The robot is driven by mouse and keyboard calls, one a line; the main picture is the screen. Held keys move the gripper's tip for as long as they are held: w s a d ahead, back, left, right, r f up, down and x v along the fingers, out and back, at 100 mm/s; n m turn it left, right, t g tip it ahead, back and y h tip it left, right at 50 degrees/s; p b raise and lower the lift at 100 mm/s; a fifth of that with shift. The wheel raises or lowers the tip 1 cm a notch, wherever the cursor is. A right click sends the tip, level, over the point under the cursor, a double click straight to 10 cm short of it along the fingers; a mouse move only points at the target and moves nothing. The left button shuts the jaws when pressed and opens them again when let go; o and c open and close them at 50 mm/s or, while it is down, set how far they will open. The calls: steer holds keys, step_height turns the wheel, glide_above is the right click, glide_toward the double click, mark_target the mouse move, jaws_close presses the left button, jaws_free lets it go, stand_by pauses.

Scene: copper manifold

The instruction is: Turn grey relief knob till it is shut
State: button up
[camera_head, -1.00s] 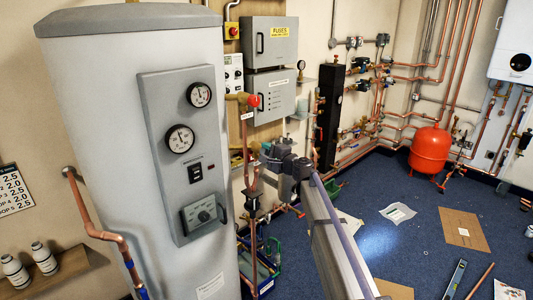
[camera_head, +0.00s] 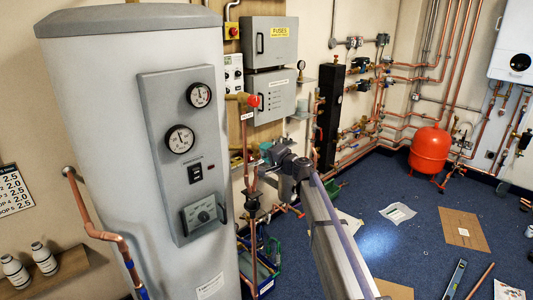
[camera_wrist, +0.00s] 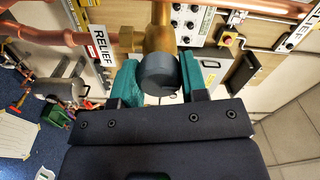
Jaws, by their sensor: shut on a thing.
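The grey relief knob (camera_wrist: 159,74) shows in the wrist view as a round dark grey cap on a brass valve body (camera_wrist: 160,36). A white "RELIEF" label (camera_wrist: 101,59) hangs beside it on the copper pipe. My gripper (camera_wrist: 160,82) has its teal fingers on either side of the knob and is shut on it. In the head view my gripper (camera_head: 268,158) is at the copper pipework right of the grey cylinder. The knob itself is hard to make out there, behind my gripper. How far the knob is turned cannot be told.
The large grey cylinder (camera_head: 90,120) with gauges stands close on the left. Copper pipes (camera_head: 249,150) run beside my gripper, with grey electrical boxes (camera_head: 270,95) on the wall behind. A red vessel (camera_head: 429,150) stands at the back right.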

steer(key=o, duration=0.9)
steer(key=v, duration=1)
steer(key=shift+s+d, duration=0.3)
